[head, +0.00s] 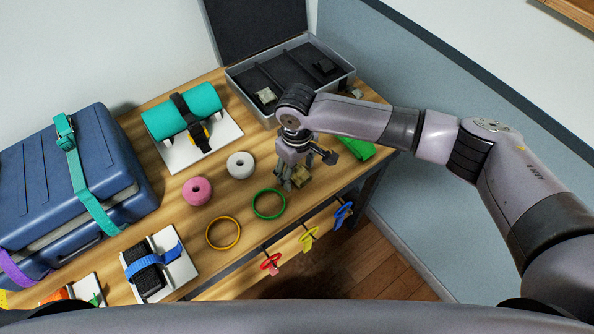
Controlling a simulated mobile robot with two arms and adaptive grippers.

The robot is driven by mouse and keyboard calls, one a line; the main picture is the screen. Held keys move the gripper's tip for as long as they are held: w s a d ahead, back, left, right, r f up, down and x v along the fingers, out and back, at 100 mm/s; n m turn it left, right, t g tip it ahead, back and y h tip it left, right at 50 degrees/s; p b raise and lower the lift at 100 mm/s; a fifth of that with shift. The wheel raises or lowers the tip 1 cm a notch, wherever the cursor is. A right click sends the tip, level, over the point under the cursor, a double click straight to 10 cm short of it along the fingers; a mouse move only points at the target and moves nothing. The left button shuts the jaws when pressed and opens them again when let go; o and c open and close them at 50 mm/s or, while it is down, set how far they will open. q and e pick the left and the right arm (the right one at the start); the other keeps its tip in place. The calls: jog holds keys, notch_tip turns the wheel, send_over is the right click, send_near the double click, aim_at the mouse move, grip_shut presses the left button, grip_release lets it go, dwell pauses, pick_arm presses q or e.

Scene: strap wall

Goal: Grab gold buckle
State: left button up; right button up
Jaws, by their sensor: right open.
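A small gold buckle (302,177) lies on the wooden table near its front edge, right of the green ring. My right gripper (292,181) is open and points down over the table, close beside the buckle. Its fingers partly hide the buckle, and I cannot tell whether they touch it or reach around it. My left gripper is not in view.
An open grey case (243,84) with dark compartments stands at the back. A green ring (255,212), yellow ring (223,248), white roll (240,165) and pink roll (197,191) lie left of the gripper. A green item (360,148) lies right. A strapped blue suitcase (30,180) stands left.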

jog(key=shift+c, duration=0.5)
jog(key=c, duration=1.2)
